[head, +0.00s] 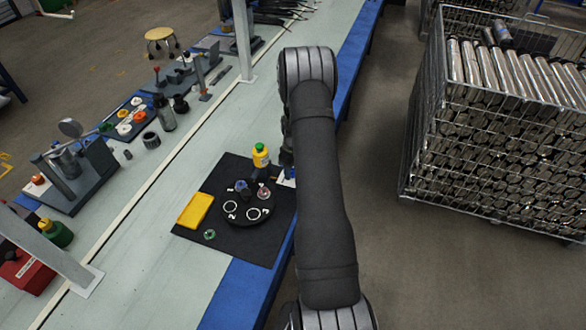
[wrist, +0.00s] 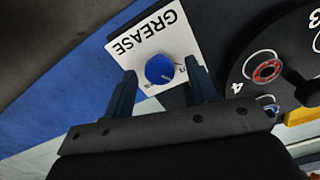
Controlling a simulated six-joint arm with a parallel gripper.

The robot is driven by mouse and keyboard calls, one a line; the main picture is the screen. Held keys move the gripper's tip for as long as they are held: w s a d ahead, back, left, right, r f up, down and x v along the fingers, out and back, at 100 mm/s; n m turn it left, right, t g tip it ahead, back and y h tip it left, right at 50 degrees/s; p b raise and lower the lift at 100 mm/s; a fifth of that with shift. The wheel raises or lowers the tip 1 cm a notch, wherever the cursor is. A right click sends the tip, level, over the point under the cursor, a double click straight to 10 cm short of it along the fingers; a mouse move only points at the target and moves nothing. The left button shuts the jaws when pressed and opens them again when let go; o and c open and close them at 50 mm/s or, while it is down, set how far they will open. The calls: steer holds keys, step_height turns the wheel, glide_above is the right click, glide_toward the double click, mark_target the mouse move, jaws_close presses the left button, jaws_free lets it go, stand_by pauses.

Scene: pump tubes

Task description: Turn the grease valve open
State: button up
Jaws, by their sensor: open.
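The grease valve is a round blue knob (wrist: 160,70) on a white plate (wrist: 143,42) marked GREASE, in the wrist view. Small marks are printed beside the knob, too small to read surely. My gripper (wrist: 161,74) is open, with one dark blue finger on each side of the knob and nothing held. I cannot tell whether the fingers touch the knob or how far down they reach. In the head view my arm hides most of the plate; only a bit of white (head: 284,178) shows beside the arm.
A black turntable (head: 236,225) with numbered places holds small parts on a black mat (head: 240,251). It lies just right of the plate in the wrist view. A yellow bottle (head: 260,156) and a yellow tray (head: 195,210) are close by. A wire cage of metal tubes (head: 490,130) stands right.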

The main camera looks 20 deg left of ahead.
steer(key=c, duration=1)
steer(key=shift+m, duration=0.4)
steer(key=m, duration=0.2)
steer(key=shift+m, duration=0.4)
steer(key=m, duration=0.3)
steer(key=shift+f+m, duration=0.1)
steer(key=shift+m, duration=0.2)
steer(key=m, duration=0.3)
steer(key=shift+m, duration=2.3)
